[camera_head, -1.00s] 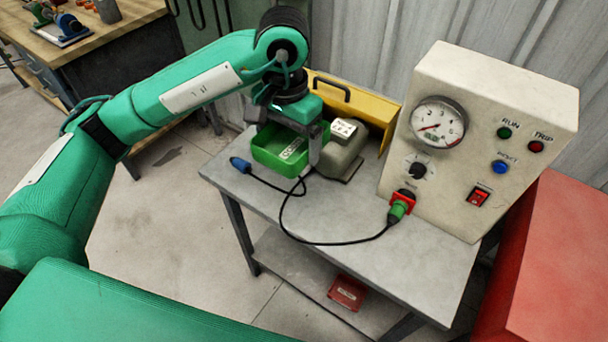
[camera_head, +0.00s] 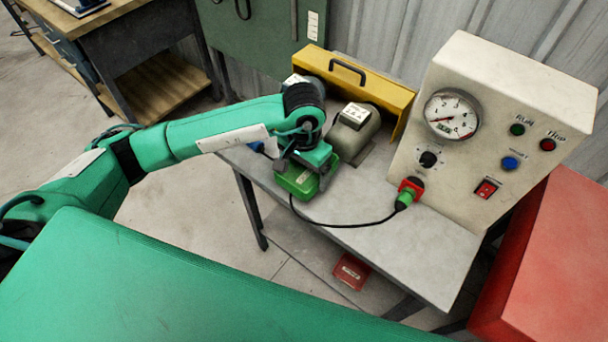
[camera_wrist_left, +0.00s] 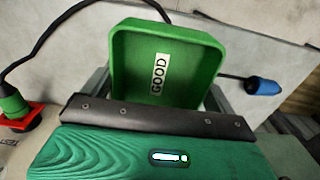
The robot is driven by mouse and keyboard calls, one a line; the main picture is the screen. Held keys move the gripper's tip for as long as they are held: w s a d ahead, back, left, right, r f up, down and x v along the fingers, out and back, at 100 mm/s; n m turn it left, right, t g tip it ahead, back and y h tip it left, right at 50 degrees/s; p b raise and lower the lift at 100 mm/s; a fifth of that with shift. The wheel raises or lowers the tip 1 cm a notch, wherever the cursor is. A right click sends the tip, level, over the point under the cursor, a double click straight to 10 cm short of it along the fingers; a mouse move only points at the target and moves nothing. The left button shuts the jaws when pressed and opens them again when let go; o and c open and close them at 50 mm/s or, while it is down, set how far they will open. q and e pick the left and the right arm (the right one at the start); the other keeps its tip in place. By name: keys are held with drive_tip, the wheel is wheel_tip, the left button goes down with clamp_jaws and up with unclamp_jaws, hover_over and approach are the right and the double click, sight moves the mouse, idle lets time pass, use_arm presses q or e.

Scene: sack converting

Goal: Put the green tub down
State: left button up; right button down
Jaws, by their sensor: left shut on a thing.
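The green tub (camera_head: 295,182) is an open tray with a white GOOD label inside. My left gripper (camera_head: 304,177) is shut on it, at the left front part of the grey table (camera_head: 405,245). In the left wrist view, the tub (camera_wrist_left: 190,60) is empty and sits between the fingers, which its walls and the hand partly hide. The hand and arm cover part of the tub in the head view. I cannot tell whether its bottom touches the tabletop. My right gripper is not in view.
A black cable (camera_head: 345,226) runs from a green plug (camera_head: 404,199) on the gauge panel (camera_head: 500,110) past the tub. A blue connector (camera_wrist_left: 263,86) lies beside the tub. A grey-beige machine (camera_head: 355,135) and yellow guard (camera_head: 375,90) stand behind. The table's front right is clear.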

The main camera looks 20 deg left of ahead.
sight(304, 177)
use_arm(q)
wheel_tip(304, 177, down, 3)
drive_tip(key=shift+f, duration=0.3)
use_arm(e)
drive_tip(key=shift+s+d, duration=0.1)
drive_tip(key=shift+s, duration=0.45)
use_arm(q)
drive_tip(key=shift+f, duration=0.1)
